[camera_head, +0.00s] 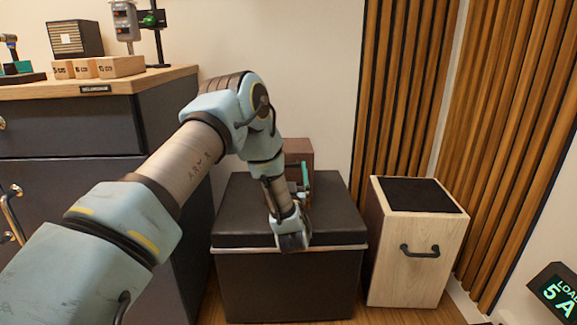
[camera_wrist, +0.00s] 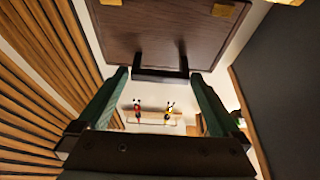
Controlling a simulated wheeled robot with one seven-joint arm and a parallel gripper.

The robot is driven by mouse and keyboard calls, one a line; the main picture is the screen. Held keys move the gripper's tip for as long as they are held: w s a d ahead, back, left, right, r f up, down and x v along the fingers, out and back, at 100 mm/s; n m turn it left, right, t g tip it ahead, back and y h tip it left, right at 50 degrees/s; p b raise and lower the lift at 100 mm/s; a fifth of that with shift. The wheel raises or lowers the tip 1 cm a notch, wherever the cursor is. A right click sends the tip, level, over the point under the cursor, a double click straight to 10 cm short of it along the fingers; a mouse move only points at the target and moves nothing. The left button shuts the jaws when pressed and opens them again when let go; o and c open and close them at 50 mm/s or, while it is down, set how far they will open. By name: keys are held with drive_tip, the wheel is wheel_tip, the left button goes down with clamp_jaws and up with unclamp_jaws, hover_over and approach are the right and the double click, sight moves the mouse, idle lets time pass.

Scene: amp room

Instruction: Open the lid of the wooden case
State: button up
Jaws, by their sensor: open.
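The dark brown wooden case (camera_head: 299,147) is on top of the black chest, mostly hidden behind my arm in the head view. The wrist view shows a dark brown wooden panel of it (camera_wrist: 165,32), with brass-coloured pieces near its upper corners. A black bar-shaped handle (camera_wrist: 160,76) is on the panel's near edge. My gripper (camera_wrist: 158,82) is open, its two green fingers spread on either side of the handle. In the head view, my gripper (camera_head: 304,177) is close to the case. I cannot tell whether the fingers touch anything or how far the lid is raised.
The black chest (camera_head: 290,275) stands below my arm. A pale wooden box (camera_head: 407,270) with a black top and handle is to its right. A dark cabinet (camera_head: 80,130) with wooden blocks (camera_head: 98,68) is at the left. Wooden slats (camera_head: 400,80) line the wall.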

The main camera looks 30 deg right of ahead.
drive_tip(key=shift+x, duration=1)
clamp_jaws()
